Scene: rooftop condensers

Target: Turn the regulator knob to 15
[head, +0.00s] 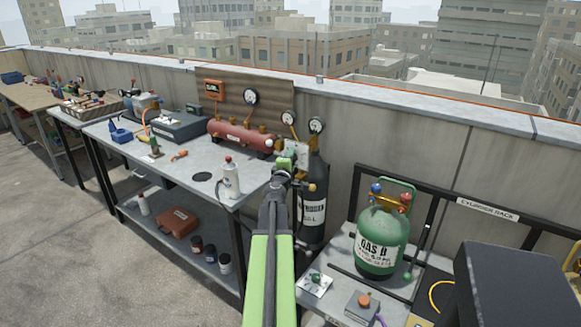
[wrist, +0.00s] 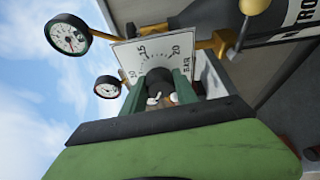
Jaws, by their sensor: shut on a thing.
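The regulator knob (wrist: 158,80) is dark and round, in front of a white dial plate (wrist: 155,48) marked 10, 15, 20 and BAR in the wrist view. My gripper (wrist: 166,88) has its two green fingers on either side of the knob and is shut on it. The knob's pointer cannot be made out, so its setting is unclear. In the head view my gripper (head: 284,165) reaches the dial plate (head: 298,152), beside the black nitrogen cylinder (head: 314,205); the fingers and arm hide the knob there.
Round gauges (wrist: 68,34) sit close to the plate. A yellow-knobbed valve (wrist: 254,6) is close by. A white bottle (head: 231,180) and red tank (head: 240,136) are on the bench left of my arm. A green gas cylinder (head: 382,235) stands to the right.

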